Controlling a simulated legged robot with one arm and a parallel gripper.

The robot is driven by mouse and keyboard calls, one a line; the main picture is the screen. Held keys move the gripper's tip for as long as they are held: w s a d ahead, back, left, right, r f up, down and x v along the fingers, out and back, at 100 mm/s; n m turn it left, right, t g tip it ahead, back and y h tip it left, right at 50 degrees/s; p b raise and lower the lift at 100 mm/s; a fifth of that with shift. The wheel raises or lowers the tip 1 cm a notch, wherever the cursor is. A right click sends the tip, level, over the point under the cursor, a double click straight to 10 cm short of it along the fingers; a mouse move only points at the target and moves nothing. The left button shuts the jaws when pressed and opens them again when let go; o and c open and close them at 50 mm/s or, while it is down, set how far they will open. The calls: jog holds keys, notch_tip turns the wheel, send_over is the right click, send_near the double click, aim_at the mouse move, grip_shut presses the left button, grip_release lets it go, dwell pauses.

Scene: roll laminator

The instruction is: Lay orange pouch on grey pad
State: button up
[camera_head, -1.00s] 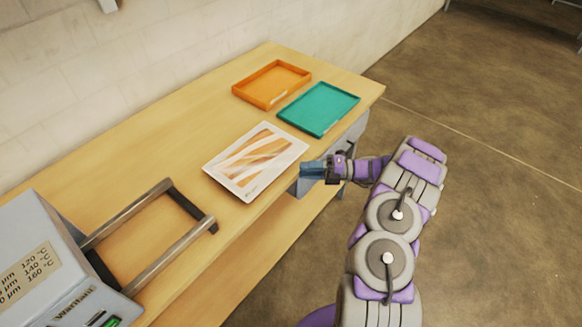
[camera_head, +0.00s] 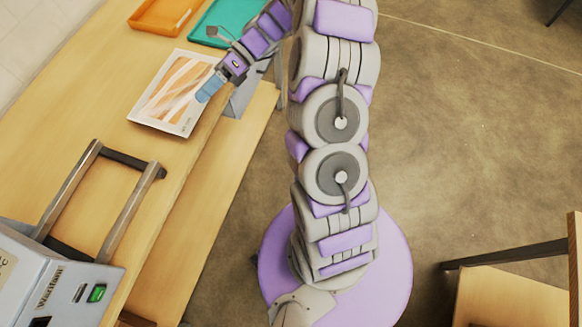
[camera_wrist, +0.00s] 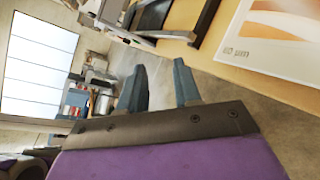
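A flat white-bordered sheet with orange and brown streaks (camera_head: 165,92), which looks like the orange pouch, lies on the wooden table near its front edge. Part of it shows at the top right of the wrist view (camera_wrist: 285,38). My gripper (camera_head: 207,90) is at the sheet's right edge in the head view; I cannot tell whether it touches. In the wrist view my gripper's (camera_wrist: 160,70) two blue-grey fingers stand apart with nothing between them, and the sheet is to their right. I cannot make out a grey pad for certain.
A grey laminator (camera_head: 60,285) with a green button stands at lower left, with a metal rail frame (camera_head: 122,212) before it. An orange tray (camera_head: 165,14) and a teal tray (camera_head: 228,18) lie at the table's far end. A grey box-like part (camera_head: 243,98) sits below the table edge.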

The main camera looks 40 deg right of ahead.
jog(key=s+a+r+n+g+h, duration=0.1)
jog(key=s+a+r+n+h, duration=0.25)
jog(key=s+n, duration=0.35)
jog(key=s+a+r+n+g+h, duration=0.1)
jog(key=s+a+r+n+h, duration=0.2)
jog(key=s+n, duration=0.45)
jog(key=s+d+n+t+h, duration=0.1)
jog(key=s+d+n+h, duration=0.3)
jog(key=s, duration=0.4)
jog(key=s+d+n+t+h, duration=0.1)
jog(key=s+d+n+h, duration=0.3)
jog(key=s, duration=0.5)
jog(key=shift+d+f+n+t, duration=0.15)
jog(key=shift+d+n+t, duration=0.25)
jog(key=shift+d+n, duration=0.7)
jog(key=shift+a+n, duration=0.25)
jog(key=shift+a, duration=0.05)
